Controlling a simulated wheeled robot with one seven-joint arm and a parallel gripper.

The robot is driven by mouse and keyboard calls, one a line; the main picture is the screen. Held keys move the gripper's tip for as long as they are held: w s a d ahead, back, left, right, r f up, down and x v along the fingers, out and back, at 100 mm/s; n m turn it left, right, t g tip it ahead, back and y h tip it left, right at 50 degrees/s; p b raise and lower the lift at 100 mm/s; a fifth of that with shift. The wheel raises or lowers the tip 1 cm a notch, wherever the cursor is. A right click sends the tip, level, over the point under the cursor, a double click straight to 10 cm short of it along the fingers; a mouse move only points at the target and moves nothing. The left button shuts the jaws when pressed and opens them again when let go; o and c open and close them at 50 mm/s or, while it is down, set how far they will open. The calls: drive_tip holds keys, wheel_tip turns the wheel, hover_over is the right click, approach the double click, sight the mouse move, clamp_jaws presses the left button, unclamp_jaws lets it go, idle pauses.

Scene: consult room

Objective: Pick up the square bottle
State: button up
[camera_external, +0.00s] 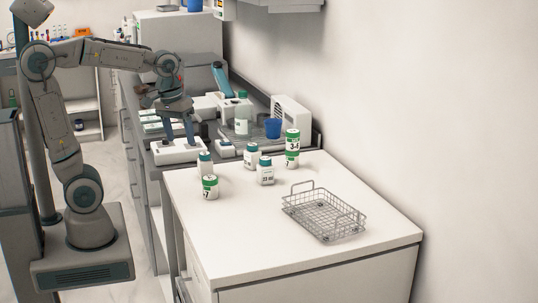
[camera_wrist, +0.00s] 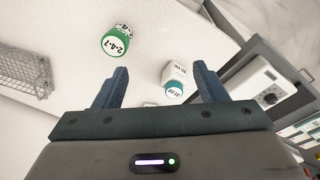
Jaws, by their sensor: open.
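My gripper (camera_external: 180,141) is open and empty, pointing down near the left back corner of the white counter, left of the bottles. White bottles with teal caps stand upright at the left (camera_external: 205,167), at the back (camera_external: 251,156) and in the middle (camera_external: 266,173); their bodies look squarish, but I cannot tell which is the square bottle. In the wrist view, my gripper's open fingers (camera_wrist: 161,72) show with one teal-capped white bottle (camera_wrist: 174,76) beyond them, nearer the right finger. A green-and-white round container (camera_wrist: 118,44) is up to the left; externally it stands at front left (camera_external: 210,188).
A taller green-and-white container (camera_external: 292,148) stands at the back near the wall. A wire basket (camera_external: 323,213) sits on the right of the counter (camera_external: 235,240), whose front is clear. Lab devices and a blue cup (camera_external: 272,128) stand behind.

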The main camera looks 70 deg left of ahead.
sight(205, 163)
drive_tip(key=w+a+n+b, duration=0.2)
drive_tip(key=n, duration=0.1)
drive_tip(key=w+a+n+g+b, duration=0.1)
drive_tip(key=w+a+n, duration=0.2)
drive_tip(key=n, duration=0.1)
drive_tip(key=w+a+n+b, duration=0.2)
drive_tip(key=w+n, duration=0.1)
drive_tip(key=shift+a+f+g+b, duration=0.2)
drive_tip(key=shift+a+g+b, duration=0.05)
drive_tip(key=shift+g+b, duration=0.15)
wheel_tip(205, 163, down, 8)
drive_tip(key=shift+r+b, duration=0.15)
drive_tip(key=shift+b, duration=0.45)
drive_tip(key=shift+w+f+b, duration=0.2)
drive_tip(key=shift+f, duration=1.15)
drive_tip(key=shift+w+f+b, duration=0.15)
drive_tip(key=shift+f+b, duration=0.05)
drive_tip(key=shift+f, duration=1.15)
drive_tip(key=c, duration=1.1)
